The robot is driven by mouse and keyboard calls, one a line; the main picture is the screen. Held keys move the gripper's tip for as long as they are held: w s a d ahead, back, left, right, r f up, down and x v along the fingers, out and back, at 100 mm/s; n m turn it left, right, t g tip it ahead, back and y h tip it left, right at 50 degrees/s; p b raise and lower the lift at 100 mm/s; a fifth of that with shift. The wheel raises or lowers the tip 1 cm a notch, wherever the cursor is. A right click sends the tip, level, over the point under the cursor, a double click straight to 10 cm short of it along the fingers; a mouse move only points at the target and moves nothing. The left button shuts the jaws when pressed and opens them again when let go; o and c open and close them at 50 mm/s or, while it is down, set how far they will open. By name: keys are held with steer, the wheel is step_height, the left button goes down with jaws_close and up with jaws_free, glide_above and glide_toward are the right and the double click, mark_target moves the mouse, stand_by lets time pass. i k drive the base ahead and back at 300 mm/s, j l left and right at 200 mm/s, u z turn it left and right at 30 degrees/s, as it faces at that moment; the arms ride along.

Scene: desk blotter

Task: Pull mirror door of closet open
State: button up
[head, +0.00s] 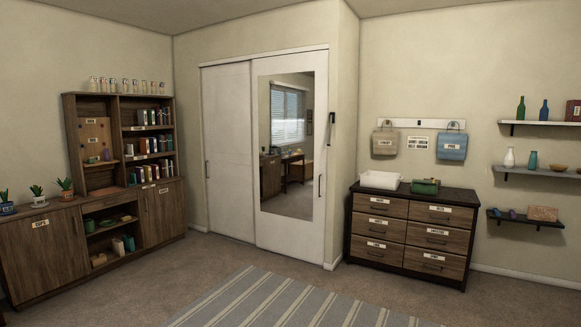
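The closet (228,150) stands in the middle of the head view, with two white sliding door panels. The right panel is the mirror door (250,215), a white frame around a tall mirror (287,190). It has a dark vertical handle (320,186) on its right edge. The left panel has a small dark handle (207,169) near its left edge. The two panels together cover the opening, and no closet interior shows. The mirror reflects a window with blinds and some furniture. My gripper is not in view.
A wooden dresser (407,250) stands right of the closet, below hanging bags. A bookcase with cabinets (160,212) is at left. Wall shelves (540,172) hang at far right. A striped rug (285,298) lies in front. The carpet before the closet is clear.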

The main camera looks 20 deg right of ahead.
mark_target(290, 115)
steer(key=i+z, duration=0.15)
steer(key=z, duration=0.3)
steer(key=i, duration=4.4)
steer(key=i+u, duration=0.1)
steer(key=i, duration=0.4)
steer(key=i+l+u, duration=0.1)
steer(key=i, duration=0.4)
steer(key=i+l+u, duration=0.1)
steer(key=i, duration=0.4)
steer(key=i+l+u, duration=0.15)
steer(key=i, duration=0.35)
